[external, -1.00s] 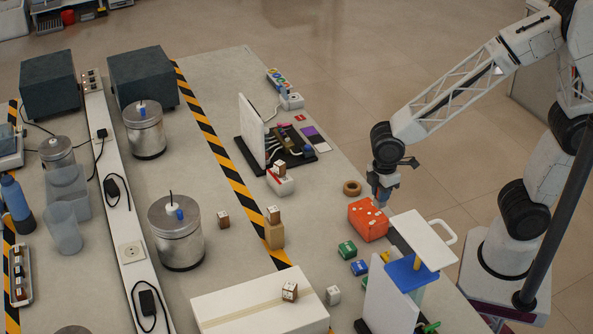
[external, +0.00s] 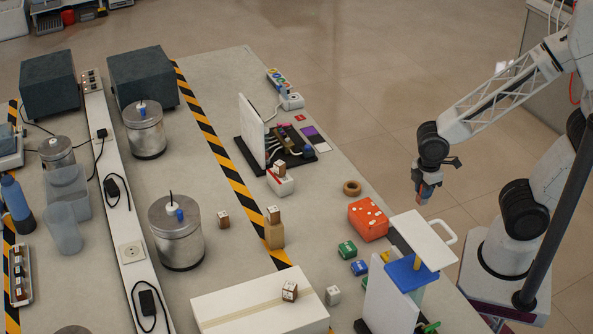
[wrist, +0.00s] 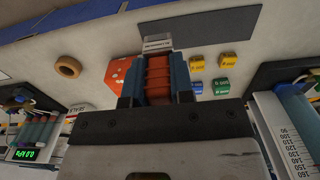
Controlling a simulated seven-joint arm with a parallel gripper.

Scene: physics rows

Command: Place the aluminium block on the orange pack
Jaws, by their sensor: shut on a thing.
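My gripper (external: 425,196) hangs in the air to the right of the orange pack (external: 367,220), beyond the table edge in the external view. In the wrist view its blue fingers (wrist: 158,75) are closed around ribbed orange-red surfaces. A silvery labelled end, taken as the aluminium block (wrist: 158,42), shows at the fingertips; the rest of it is hidden. The block cannot be made out in the external view. The orange pack, with white marks, lies on the table and shows left of the fingers in the wrist view (wrist: 120,73), partly covered, apart from the gripper.
A brown tape ring (external: 352,187) lies behind the pack. Small green (external: 347,249) and blue (external: 360,267) boxes lie in front of it. A white raised panel with a handle (external: 423,238) stands close by at the front right.

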